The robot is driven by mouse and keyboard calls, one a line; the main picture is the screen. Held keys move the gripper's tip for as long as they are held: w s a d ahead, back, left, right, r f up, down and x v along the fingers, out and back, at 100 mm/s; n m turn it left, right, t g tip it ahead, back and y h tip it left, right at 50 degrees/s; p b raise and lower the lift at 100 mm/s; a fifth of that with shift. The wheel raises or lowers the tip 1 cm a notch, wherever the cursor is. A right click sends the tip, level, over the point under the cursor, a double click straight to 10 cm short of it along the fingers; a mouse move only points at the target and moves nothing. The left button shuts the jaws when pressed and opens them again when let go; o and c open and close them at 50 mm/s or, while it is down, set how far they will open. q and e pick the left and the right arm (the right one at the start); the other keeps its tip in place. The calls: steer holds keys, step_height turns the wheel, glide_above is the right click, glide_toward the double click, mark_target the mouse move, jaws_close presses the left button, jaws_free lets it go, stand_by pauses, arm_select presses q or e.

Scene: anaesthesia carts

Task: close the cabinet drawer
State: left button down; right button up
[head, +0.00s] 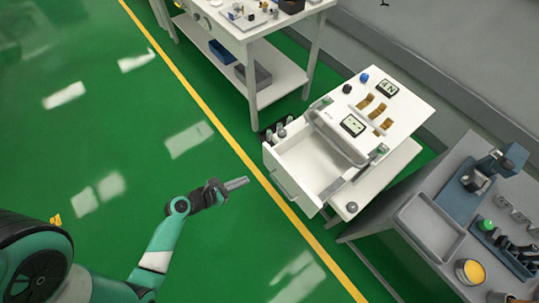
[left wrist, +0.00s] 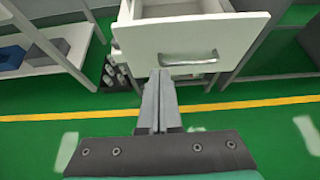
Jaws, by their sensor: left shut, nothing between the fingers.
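The white cabinet (head: 357,187) stands beyond the yellow line in the head view. Its drawer (head: 286,181) is pulled out towards my left arm and looks empty. In the left wrist view the drawer front (left wrist: 222,42) faces me, with a metal handle (left wrist: 188,59) across it. My left gripper (head: 237,184) is shut and empty. It is in front of the drawer, apart from it in the head view. In the left wrist view its fingers (left wrist: 158,80) point at the lower left part of the drawer front; I cannot tell the exact gap. My right gripper is not in view.
A white shelf table (head: 262,92) stands behind the cabinet on the left. A grey workbench (head: 387,239) with a tray (head: 430,224) and tools stands close on the right. The green floor (head: 130,110) before the yellow line (head: 215,121) is clear.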

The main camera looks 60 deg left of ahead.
arm_select(q)
steer(key=b, duration=0.5)
glide_toward(276, 164)
step_height(276, 164, down, 3)
steer(key=w, duration=0.5)
steer(key=shift+b, duration=0.3)
steer(key=shift+w+r, duration=0.1)
steer(key=shift+w, duration=0.2)
steer(key=shift+a, duration=0.1)
